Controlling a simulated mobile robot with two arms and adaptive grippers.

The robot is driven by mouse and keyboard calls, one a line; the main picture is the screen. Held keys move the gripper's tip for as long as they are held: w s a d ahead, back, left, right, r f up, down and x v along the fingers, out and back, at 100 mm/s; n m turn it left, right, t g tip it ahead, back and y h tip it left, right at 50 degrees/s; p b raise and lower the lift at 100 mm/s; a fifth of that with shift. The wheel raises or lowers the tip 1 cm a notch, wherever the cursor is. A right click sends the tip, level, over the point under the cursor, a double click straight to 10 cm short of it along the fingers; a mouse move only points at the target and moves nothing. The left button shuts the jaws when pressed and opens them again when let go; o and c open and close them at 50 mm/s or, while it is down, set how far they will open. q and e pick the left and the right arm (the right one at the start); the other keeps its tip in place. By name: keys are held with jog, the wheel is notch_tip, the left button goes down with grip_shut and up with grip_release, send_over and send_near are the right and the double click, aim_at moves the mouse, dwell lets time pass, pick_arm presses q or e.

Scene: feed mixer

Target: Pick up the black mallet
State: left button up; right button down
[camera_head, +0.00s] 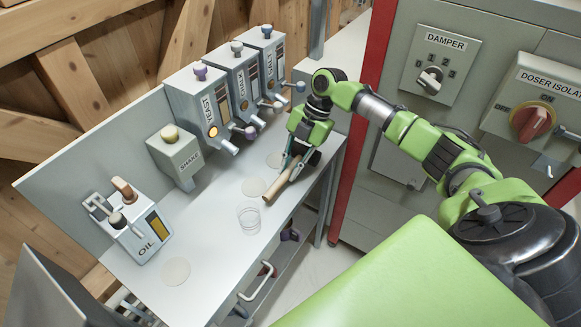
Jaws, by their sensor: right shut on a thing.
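The black mallet has a light wooden handle (279,188) that points down and left over the white worktop. Its dark head seems to be at the upper right end, by the fingers, and is partly hidden. My right gripper (298,163) reaches in from the right and is shut on the mallet near the top of the handle. I cannot tell whether the mallet touches the worktop. My left gripper is not in view.
The worktop (215,225) holds a clear cup (249,216) and several pale discs. Dispensers marked YEAST (205,105), SHAKE (176,155) and OIL (140,232) line its back. A cabinet with a red post (362,120) and DAMPER switch (432,75) stands right.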

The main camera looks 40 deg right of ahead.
jog(key=s+d+r+p, duration=0.3)
jog(key=s+r+p, duration=0.8)
jog(key=s+p, duration=0.2)
jog(key=shift+s+d+r+p, duration=0.2)
jog(key=shift+d+p, duration=0.15)
jog(key=shift+p, duration=1)
jog(key=shift+f, duration=0.1)
